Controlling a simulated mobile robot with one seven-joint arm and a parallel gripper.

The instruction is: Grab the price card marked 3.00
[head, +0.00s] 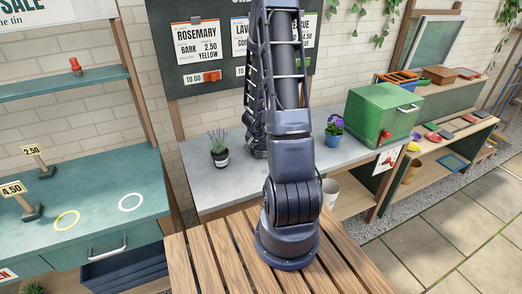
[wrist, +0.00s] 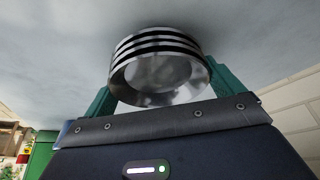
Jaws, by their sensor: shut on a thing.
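No price card marked 3.00 can be made out in either view. Two other price cards stand on the teal counter at the left of the head view: one reads 2.50 (head: 32,150), the other 4.50 (head: 13,188). In the wrist view my gripper (wrist: 160,86) is shut on a round black-and-white striped vessel (wrist: 158,44), between its teal fingers. The vessel's glossy open end faces the camera, and a grey surface lies beyond it. In the head view my own arm hides the gripper and the vessel.
A grey bench (head: 262,178) carries a lavender pot (head: 219,156), a purple-flowered pot (head: 334,128) and a green box (head: 382,112). A chalkboard (head: 222,64) stands behind it. The teal counter (head: 98,195) bears a yellow ring (head: 66,220) and a white ring (head: 131,202). A slatted table (head: 200,262) is in front.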

